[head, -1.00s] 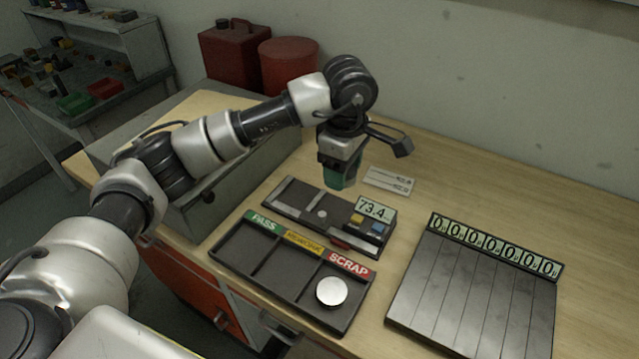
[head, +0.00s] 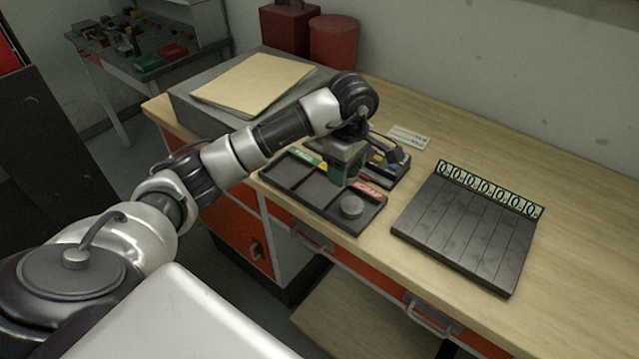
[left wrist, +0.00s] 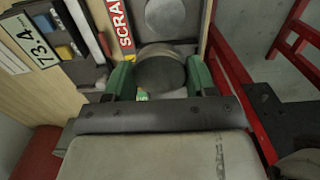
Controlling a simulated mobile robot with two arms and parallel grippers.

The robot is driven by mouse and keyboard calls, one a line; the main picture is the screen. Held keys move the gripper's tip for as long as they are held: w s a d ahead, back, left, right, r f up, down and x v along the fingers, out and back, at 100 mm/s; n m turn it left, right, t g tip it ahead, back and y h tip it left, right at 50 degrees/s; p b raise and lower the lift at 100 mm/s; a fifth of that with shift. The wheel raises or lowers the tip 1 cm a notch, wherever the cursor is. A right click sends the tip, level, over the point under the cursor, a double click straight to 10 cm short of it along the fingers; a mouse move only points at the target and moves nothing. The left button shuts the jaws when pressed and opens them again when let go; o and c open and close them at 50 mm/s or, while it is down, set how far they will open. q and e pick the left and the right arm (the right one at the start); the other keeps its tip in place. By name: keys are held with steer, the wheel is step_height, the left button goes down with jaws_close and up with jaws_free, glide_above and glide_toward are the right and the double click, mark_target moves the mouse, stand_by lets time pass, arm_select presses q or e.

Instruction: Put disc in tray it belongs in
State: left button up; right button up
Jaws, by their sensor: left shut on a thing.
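The black tray (head: 290,185) has compartments with a green label, a yellow label and a red SCRAP label (head: 371,189). A metal disc (head: 351,207) lies in the SCRAP compartment; it also shows in the left wrist view (left wrist: 165,14). My left gripper (head: 337,180) is over the tray, near the middle and SCRAP compartments. In the left wrist view, its green fingers (left wrist: 160,82) are shut on a second, darker disc (left wrist: 160,70). That disc is hidden in the head view; its height above the tray is unclear. My right gripper is not in view.
A gauge with a 73.4 display (left wrist: 44,25) stands behind the tray, partly hidden by my arm. A small card (head: 409,137) lies behind it. A dark slotted board (head: 465,230) with number tags is at the right. Bare bench top lies around the board.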

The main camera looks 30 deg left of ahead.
arm_select(q)
steer(key=p, duration=0.1)
glide_toward(318, 191)
steer(key=shift+d+f, duration=0.35)
steer(key=shift+d, duration=0.3)
steer(key=shift+d+f, duration=0.3)
steer(key=shift+d, duration=0.3)
steer(key=shift+a+f+p, duration=0.4)
steer(key=shift+a+f, duration=0.45)
steer(key=shift+a, duration=0.3)
steer(key=shift+f, duration=0.2)
step_height(318, 191, down, 3)
steer(key=shift+f+p, duration=0.1)
steer(key=shift+p, duration=0.8)
steer(key=shift+f, duration=0.4)
steer(key=o, duration=0.8)
steer(key=shift+f+b, duration=0.1)
steer(key=shift+b, duration=0.2)
steer(key=shift+o, duration=0.8)
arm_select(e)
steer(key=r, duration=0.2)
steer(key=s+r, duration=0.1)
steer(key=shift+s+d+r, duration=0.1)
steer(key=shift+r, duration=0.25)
